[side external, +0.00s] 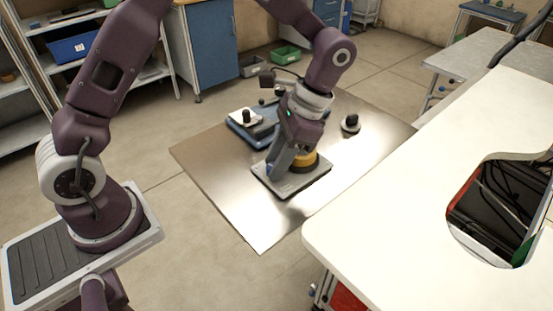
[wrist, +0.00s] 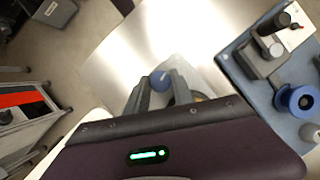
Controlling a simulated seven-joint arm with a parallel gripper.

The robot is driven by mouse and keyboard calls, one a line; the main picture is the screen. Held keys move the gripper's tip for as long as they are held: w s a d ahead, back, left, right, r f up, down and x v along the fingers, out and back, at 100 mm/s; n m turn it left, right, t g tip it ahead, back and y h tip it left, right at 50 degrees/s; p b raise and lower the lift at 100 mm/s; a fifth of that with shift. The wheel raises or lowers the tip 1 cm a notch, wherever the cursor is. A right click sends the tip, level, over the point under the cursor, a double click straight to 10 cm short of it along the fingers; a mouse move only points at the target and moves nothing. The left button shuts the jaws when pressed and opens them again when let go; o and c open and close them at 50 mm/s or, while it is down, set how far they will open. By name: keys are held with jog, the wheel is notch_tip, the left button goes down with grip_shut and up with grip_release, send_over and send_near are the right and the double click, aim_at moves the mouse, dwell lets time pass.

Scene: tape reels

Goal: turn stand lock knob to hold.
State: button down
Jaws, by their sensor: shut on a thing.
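The stand is a grey flat base plate (side external: 302,184) on the shiny table, with a yellow-orange reel (side external: 306,163) on it. My gripper (side external: 283,163) points down over the plate, beside the reel, and partly covers it. In the wrist view, a round blue knob (wrist: 160,79) shows between the fingertips of my gripper (wrist: 161,88). The fingers are shut on the knob. Its pointer or marking is too small to read. The wrist housing hides most of the reel and stand in that view.
A blue-based device (side external: 251,127) with a black knob stands behind my gripper; in the wrist view it carries a blue spool (wrist: 297,101). A small dark-topped piece (side external: 351,123) stands at the table's right. A white worktop (side external: 400,215) borders the near right. The table's front-left (side external: 230,200) is clear.

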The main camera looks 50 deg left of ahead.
jog(key=shift+m+t+y, duration=0.4)
jog(key=shift+m+y, duration=0.1)
jog(key=shift+m, duration=1)
jog(key=c, duration=1.1)
grip_release()
jog(key=shift+s, duration=0.1)
jog(key=v, duration=0.7)
jog(key=shift+d, duration=0.1)
jog(key=shift+r, duration=0.1)
